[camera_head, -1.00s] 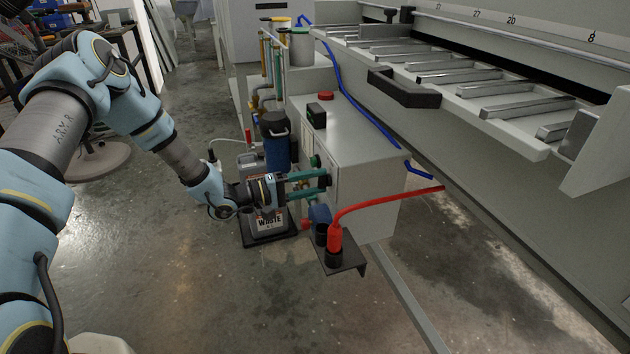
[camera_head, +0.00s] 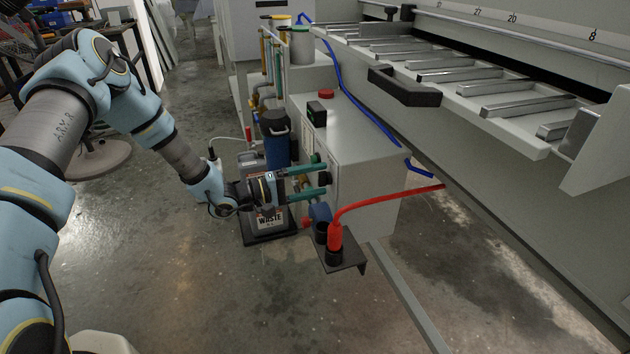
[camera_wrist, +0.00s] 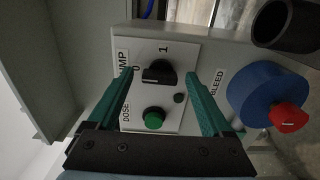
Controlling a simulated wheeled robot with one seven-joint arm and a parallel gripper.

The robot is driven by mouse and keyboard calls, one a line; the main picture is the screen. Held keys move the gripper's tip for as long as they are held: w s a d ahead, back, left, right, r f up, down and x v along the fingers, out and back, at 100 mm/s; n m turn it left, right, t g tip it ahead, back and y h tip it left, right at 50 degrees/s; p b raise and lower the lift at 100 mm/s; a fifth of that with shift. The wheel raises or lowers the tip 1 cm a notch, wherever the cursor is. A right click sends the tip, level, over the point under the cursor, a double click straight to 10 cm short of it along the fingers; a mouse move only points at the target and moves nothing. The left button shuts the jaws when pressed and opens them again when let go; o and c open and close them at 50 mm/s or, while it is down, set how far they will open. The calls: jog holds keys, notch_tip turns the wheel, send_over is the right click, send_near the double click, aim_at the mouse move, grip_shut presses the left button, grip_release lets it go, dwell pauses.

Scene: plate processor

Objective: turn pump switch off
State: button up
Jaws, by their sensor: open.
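The pump switch (camera_wrist: 160,72) is a black rotary knob on a pale panel in the wrist view, beside the PUMP label and the marks 0 and 1. Its grip bar lies roughly crosswise in that view, with one end near the 0; I cannot tell for sure which mark it is set to. My gripper (camera_head: 318,170) is open at the front of the grey pump box (camera_head: 365,150). Its two green fingers stand on either side of the knob in the wrist view, with visible gaps and nothing between them.
A green dose button (camera_wrist: 154,118) sits beside the knob. A blue bleed valve with a red tip (camera_wrist: 288,117) sticks out at the right. A waste container (camera_head: 270,222) stands below my gripper.

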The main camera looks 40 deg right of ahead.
jog(key=v, duration=1)
jog(key=shift+w+a, duration=0.15)
jog(key=shift+a, duration=0.25)
jog(key=shift+w, duration=0.1)
